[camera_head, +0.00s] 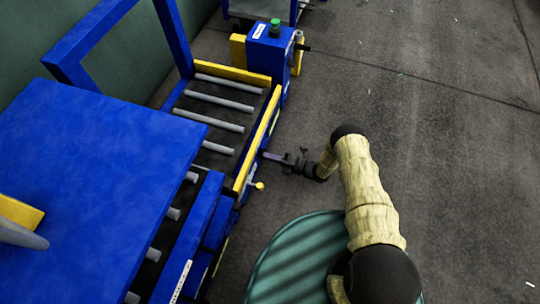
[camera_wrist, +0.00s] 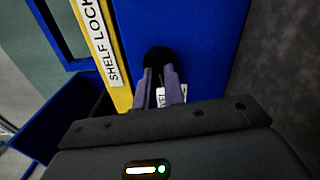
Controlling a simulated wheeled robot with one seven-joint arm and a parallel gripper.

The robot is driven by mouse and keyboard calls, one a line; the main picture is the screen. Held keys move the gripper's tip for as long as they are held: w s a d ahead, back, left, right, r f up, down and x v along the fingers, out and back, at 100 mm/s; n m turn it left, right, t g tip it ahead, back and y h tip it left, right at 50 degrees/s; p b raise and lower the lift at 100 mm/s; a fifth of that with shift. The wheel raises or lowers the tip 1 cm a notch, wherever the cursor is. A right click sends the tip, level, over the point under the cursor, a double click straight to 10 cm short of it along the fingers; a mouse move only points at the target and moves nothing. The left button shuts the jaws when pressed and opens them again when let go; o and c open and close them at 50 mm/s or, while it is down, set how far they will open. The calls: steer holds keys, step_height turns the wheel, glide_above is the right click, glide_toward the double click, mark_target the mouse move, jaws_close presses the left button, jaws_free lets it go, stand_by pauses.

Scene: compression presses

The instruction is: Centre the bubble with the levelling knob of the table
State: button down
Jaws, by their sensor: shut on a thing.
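My gripper (camera_head: 270,156) is at the right side of the blue roller table (camera_head: 222,212). In the wrist view my gripper (camera_wrist: 160,85) has its two grey fingers shut on a round black knob (camera_wrist: 158,58) on a blue panel (camera_wrist: 205,40). A white label (camera_wrist: 166,98) is partly hidden behind the fingers and cannot be read in full. The knob is hidden by the gripper in the head view. I cannot make out a bubble level in either view.
A yellow strip marked SHELF LOCK (camera_wrist: 100,40) is left of the knob. A yellow-knobbed lever (camera_head: 259,186) sticks out close below my gripper in the head view. A blue post with a green button (camera_head: 275,28) stands beyond. The floor (camera_head: 440,140) at right is clear.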

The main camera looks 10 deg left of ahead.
steer(key=shift+d, duration=0.15)
stand_by(0.3)
steer(key=c, duration=1.5)
jaws_free()
steer(key=d, duration=0.5)
steer(key=s+d+p, duration=0.1)
steer(key=d, duration=1.1)
steer(key=shift+s+d, duration=0.15)
steer(key=shift+s, duration=0.05)
steer(key=shift+p, duration=0.3)
